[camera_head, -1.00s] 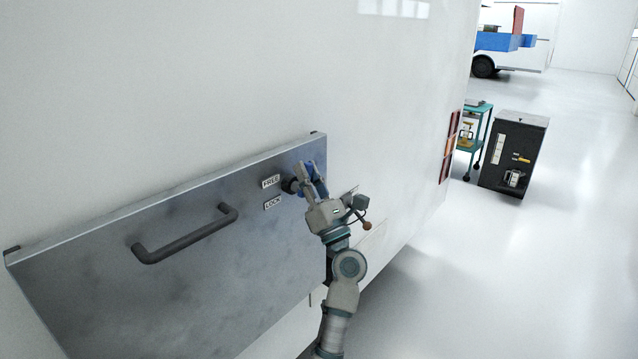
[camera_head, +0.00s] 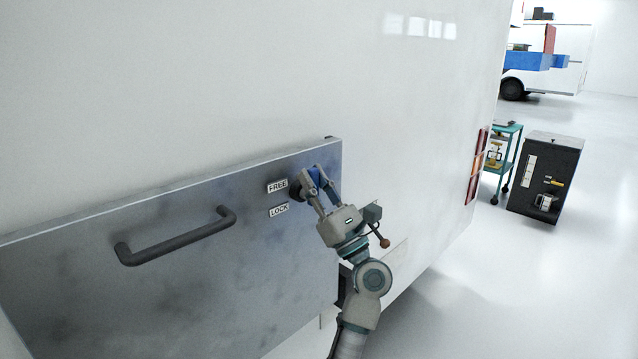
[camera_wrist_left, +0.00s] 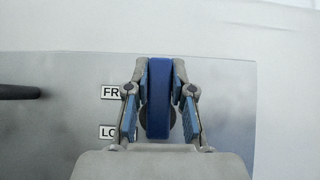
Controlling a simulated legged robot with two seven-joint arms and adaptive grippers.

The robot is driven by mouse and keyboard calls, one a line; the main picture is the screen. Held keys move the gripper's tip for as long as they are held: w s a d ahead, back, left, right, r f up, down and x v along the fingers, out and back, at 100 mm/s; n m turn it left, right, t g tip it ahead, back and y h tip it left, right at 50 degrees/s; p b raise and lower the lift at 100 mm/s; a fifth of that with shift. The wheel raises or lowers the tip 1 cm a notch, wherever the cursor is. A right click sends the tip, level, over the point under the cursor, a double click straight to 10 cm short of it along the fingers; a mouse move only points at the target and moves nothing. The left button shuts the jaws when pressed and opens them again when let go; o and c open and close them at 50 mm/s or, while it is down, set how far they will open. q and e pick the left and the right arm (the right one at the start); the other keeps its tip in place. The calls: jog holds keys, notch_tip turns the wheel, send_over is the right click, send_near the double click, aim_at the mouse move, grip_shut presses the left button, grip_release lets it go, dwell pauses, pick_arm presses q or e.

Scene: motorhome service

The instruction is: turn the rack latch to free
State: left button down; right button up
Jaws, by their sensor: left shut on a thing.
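The rack latch (camera_wrist_left: 158,100) is a blue handle on a dark round base, at the upper right of a grey metal panel (camera_head: 180,290). My left gripper (camera_head: 316,180) is shut on the blue handle; in the left wrist view the handle stands upright between the two fingers (camera_wrist_left: 159,95). A FREE label (camera_head: 278,186) and a LOCK label (camera_head: 279,210) sit left of the latch, FREE above LOCK. The fingers hide part of the handle and its base, so its exact angle to the labels is hard to tell. My right gripper is not in view.
A dark bar handle (camera_head: 178,240) sticks out of the panel left of the labels. The white vehicle wall (camera_head: 200,80) rises behind. A black cabinet (camera_head: 545,178) and a teal cart (camera_head: 506,150) stand at the right on open floor.

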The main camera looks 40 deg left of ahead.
pick_arm(q)
jog(key=shift+w+a+f, duration=0.1)
jog(key=shift+f, duration=0.15)
jog(key=c, duration=1.1)
grip_release()
jog(key=shift+o, duration=0.5)
jog(key=shift+a, duration=0.25)
jog(key=shift+d+f, duration=0.15)
jog(key=shift+d, duration=0.15)
jog(key=v, duration=1.1)
jog(key=shift+f, duration=0.25)
jog(key=shift+d, duration=0.1)
